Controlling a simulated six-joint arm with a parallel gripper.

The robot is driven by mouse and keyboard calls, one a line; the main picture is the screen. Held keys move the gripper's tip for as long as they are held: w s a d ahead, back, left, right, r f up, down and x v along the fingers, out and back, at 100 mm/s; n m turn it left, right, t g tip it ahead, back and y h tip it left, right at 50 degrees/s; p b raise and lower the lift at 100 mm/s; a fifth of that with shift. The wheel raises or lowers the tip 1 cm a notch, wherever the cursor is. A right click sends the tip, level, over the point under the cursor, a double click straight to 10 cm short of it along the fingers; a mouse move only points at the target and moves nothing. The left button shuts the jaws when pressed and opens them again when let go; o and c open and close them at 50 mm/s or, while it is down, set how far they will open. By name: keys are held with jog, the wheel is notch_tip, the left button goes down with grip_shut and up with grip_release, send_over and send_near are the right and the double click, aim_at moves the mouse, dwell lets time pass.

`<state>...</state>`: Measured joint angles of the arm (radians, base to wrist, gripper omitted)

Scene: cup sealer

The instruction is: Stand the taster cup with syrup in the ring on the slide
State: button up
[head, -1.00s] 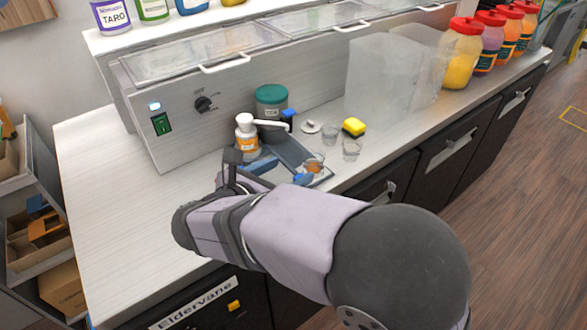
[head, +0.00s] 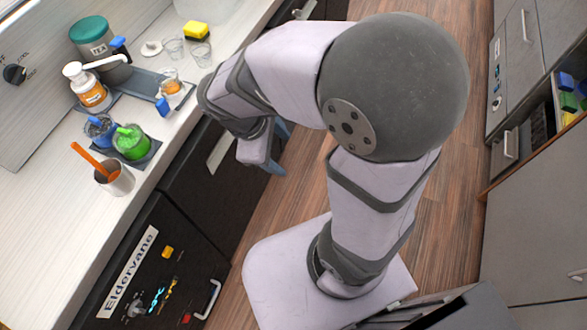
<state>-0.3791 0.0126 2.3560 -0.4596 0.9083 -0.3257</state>
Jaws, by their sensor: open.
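The taster cup (head: 172,89), a small clear cup with orange-brown syrup, stands upright at the near end of the grey slide (head: 150,80). The slide has a blue handle (head: 163,106) at its front. The ring is too small and hidden to make out, so I cannot tell whether the cup sits inside it. My gripper (head: 279,150) is off the counter, to the right of the cup and in front of the dark cabinets. Its bluish fingers are apart, partly hidden by my wrist, and it is clear of the cup.
Two empty clear cups (head: 187,51), a yellow sponge (head: 196,31) and a white lid (head: 152,48) stand behind the slide.

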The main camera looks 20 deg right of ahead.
jog(key=s+f+m+y, duration=0.1)
jog(key=m, duration=0.3)
jog(key=s+d+m+y, duration=0.1)
jog(key=s+m, duration=0.1)
jog(key=m, duration=0.1)
jog(key=s+f+m+y, duration=0.1)
jog(key=s+m+y, duration=0.1)
jog(key=m, duration=0.2)
jog(key=shift+d+f+m+g, duration=0.15)
jog(key=shift+f+m+g, duration=0.15)
jog(key=shift+f, duration=0.05)
jog(key=shift+r, duration=0.1)
notch_tip(320, 180, up, 3)
jog(key=p, duration=0.3)
jog(key=shift+r, duration=0.15)
